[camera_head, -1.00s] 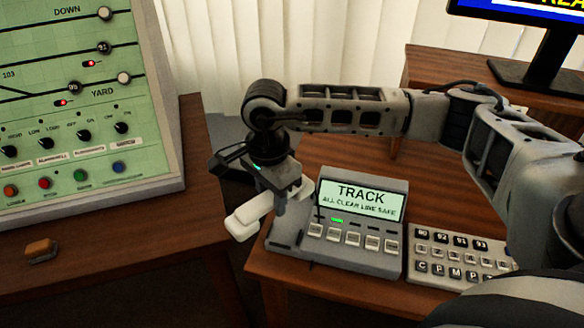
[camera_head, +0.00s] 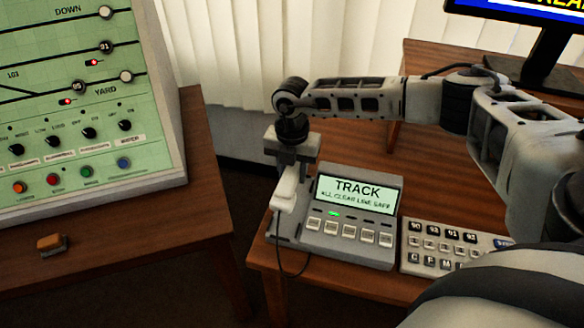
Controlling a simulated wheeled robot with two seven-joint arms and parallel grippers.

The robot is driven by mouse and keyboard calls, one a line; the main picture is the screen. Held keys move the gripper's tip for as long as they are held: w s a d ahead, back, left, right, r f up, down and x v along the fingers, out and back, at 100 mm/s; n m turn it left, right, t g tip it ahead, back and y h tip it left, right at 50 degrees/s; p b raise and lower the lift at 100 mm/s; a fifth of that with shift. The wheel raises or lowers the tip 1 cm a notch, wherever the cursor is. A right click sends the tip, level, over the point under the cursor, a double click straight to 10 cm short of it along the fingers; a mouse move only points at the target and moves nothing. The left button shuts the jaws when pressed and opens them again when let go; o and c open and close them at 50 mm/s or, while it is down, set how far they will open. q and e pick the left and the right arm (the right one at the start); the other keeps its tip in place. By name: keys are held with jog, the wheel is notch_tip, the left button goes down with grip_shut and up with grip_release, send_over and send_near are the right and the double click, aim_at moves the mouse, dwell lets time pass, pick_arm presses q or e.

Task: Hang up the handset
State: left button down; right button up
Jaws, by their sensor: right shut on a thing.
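The white handset (camera_head: 286,190) is upright in the camera_head view, over the left end of the grey desk phone (camera_head: 345,240). My right gripper (camera_head: 291,160) points down and is shut on the handset's upper part. A dark cord (camera_head: 279,250) hangs from the handset's lower side past the table's front edge. The phone's screen reads "TRACK, ALL CLEAR LINE SAFE", with a green light and a row of keys below it. Whether the handset touches the phone's left side, I cannot tell. My left gripper is not in view.
A keypad (camera_head: 447,245) lies right of the phone on the wooden table (camera_head: 350,283). A green control panel (camera_head: 80,110) stands on a second desk at left, with an orange-topped block (camera_head: 51,243) before it. A gap separates the desks. A monitor (camera_head: 530,40) stands at back right.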

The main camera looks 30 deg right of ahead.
jog(key=shift+f+b, duration=0.35)
jog(key=shift+f, duration=0.4)
notch_tip(320, 180, down, 4)
jog(key=b, duration=0.2)
jog(key=shift+r+b, duration=0.2)
jog(key=shift+b, duration=0.15)
notch_tip(320, 180, down, 2)
jog(key=shift+f+b, duration=0.1)
jog(key=shift+b, duration=0.85)
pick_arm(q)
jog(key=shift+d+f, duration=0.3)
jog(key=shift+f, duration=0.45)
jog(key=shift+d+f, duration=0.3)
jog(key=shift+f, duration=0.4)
pick_arm(e)
jog(key=shift+f, duration=0.5)
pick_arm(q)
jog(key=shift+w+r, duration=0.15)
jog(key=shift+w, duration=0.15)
pick_arm(e)
jog(key=shift+f, duration=0.2)
jog(key=o, duration=1.2)
jog(key=shift+c, duration=0.2)
pick_arm(q)
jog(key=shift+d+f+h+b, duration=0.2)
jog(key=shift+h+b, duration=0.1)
jog(key=shift+b, duration=0.45)
pick_arm(e)
notch_tip(320, 180, up, 16)
